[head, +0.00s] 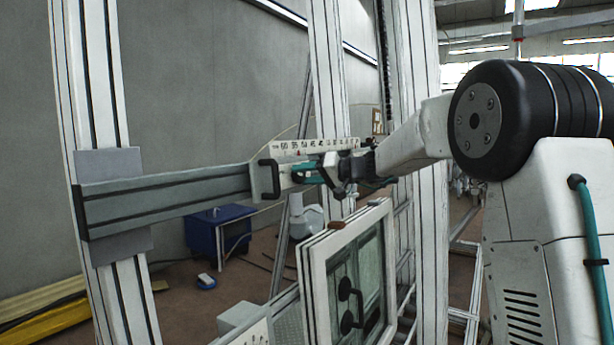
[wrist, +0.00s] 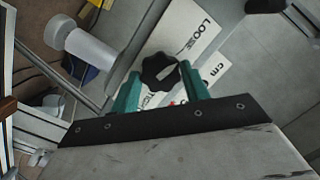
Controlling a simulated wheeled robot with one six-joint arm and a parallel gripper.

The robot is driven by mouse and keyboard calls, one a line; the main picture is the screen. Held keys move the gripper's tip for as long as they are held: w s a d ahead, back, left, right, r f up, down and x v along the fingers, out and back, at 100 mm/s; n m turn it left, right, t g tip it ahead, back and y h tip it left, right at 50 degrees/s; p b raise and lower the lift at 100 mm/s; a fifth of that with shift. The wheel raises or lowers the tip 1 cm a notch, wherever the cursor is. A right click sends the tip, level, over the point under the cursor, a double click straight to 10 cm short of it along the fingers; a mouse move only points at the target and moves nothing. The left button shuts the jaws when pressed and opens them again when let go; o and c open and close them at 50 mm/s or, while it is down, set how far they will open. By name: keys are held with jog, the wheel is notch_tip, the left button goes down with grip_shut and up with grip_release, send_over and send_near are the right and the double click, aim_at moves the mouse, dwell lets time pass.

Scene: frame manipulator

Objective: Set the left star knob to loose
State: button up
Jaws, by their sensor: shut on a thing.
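In the wrist view a black star knob (wrist: 153,73) with a pale pointer line sits between the teal fingers of my gripper (wrist: 161,70), which is shut on it. The pointer line slants to the upper right. A white label plate (wrist: 205,25) beyond the knob reads LOOSE at its upper end; the letters at its lower end are partly hidden by the knob and fingers. In the head view my gripper (head: 318,172) is at the right end of the grey horizontal beam (head: 170,198), and the knob is hidden there.
A black handle (head: 268,179) stands on the beam just left of my gripper. A white number scale (head: 312,146) runs just above. Below is a framed glass door (head: 345,275) with a black handle. Upright aluminium posts (head: 435,200) stand close by my arm.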

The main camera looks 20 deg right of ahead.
jog(key=shift+r, duration=0.1)
jog(key=o, duration=1)
jog(key=v, duration=0.7)
jog(key=shift+s+d, duration=0.25)
jog(key=shift+d, duration=0.05)
